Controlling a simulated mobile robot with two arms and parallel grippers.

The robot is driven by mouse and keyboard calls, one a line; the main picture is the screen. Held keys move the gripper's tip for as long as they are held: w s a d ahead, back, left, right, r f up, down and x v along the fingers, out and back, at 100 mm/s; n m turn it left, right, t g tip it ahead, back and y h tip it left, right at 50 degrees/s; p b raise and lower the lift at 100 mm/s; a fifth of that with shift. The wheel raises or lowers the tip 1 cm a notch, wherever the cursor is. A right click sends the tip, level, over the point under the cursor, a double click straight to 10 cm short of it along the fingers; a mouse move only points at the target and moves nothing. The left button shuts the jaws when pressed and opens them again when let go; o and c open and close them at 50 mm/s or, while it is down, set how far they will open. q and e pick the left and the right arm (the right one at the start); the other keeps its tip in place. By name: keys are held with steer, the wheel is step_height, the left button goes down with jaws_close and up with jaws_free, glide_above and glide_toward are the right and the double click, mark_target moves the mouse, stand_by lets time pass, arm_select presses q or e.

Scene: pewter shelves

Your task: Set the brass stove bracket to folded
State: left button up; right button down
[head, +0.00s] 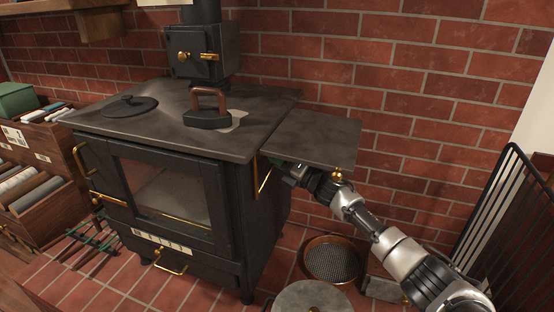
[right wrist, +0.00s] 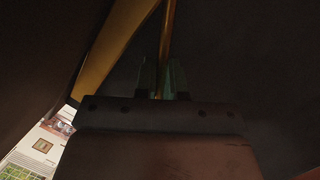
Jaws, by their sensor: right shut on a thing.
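The brass stove bracket (head: 262,181) shows as a thin brass piece under the side leaf of the black stove, near the stove's right wall. The leaf (head: 315,137) is up and level with the stove top and hides part of the bracket. My right gripper (head: 288,172) reaches under the leaf, its fingertips partly hidden. In the dark right wrist view, brass bars of the bracket (right wrist: 112,45) come down from the top, and my right gripper (right wrist: 162,76) is shut on the upright bar between its greenish fingers. My left gripper is not in view.
A flat iron (head: 208,118) and a round lid (head: 130,106) sit on the stove top (head: 180,90). A round sieve (head: 333,261) and a grey round lid (head: 312,298) are on the floor below my right arm. A black rack (head: 505,215) stands at the right.

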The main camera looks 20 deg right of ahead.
steer(key=c, duration=1.2)
jaws_free()
